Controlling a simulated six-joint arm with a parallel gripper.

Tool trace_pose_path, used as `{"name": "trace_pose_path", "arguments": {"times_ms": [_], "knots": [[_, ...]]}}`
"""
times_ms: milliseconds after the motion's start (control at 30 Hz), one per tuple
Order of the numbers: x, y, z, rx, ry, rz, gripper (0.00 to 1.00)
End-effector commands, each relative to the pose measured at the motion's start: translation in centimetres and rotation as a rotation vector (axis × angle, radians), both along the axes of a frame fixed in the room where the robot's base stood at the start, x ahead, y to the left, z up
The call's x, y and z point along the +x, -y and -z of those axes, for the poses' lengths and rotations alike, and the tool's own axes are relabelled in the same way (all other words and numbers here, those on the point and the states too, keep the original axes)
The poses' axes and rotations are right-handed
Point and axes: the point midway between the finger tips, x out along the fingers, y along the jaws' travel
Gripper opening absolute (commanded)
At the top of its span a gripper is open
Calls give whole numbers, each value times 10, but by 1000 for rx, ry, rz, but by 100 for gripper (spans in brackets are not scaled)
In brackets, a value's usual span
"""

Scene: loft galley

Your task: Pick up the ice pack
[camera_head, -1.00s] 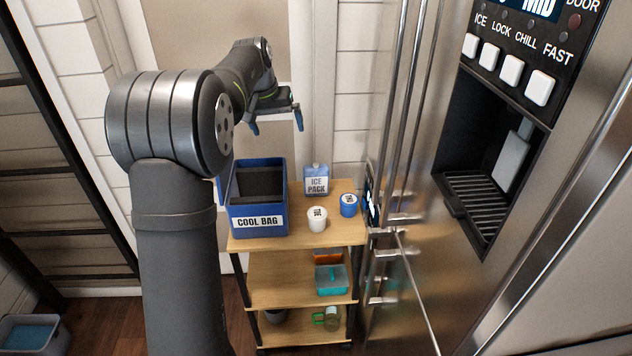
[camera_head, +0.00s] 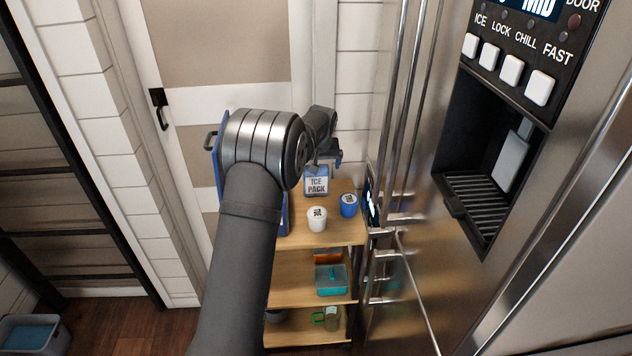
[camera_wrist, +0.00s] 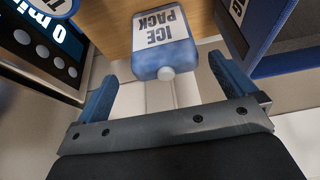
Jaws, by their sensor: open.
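The ice pack (camera_head: 316,182) is a blue block with a white "ICE PACK" label and stands upright at the back of the cart's top shelf. In the wrist view the ice pack (camera_wrist: 164,48) shows upside down, its pale round cap (camera_wrist: 166,73) toward me. My gripper (camera_head: 326,160) is just above and behind the ice pack in the head view. In the wrist view my gripper (camera_wrist: 168,85) has its blue fingers wide apart, one on each side of the pack's line. Nothing is held between them.
The cool bag (camera_head: 284,215) is mostly hidden by my arm. A white tub (camera_head: 317,219) and a blue tub (camera_head: 349,205) stand in front of the ice pack on the wooden cart (camera_head: 330,235). The steel fridge (camera_head: 400,150) is close on the right.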

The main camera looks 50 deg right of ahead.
Motion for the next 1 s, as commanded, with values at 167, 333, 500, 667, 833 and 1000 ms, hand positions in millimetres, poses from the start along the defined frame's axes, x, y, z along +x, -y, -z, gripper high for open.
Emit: {"name": "trace_pose_path", "arguments": {"times_ms": [167, 333, 500, 667, 833, 1000], "knots": [[4, 4, 11, -1, 1, 0, 100], [12, 7, 28, 1, -1, 0, 100], [21, 14, 48, 0, 0, 0, 100], [24, 16, 57, -2, 2, -1, 100], [24, 17, 57, -2, 2, -1, 100], [24, 16, 57, -2, 2, -1, 74]]}}
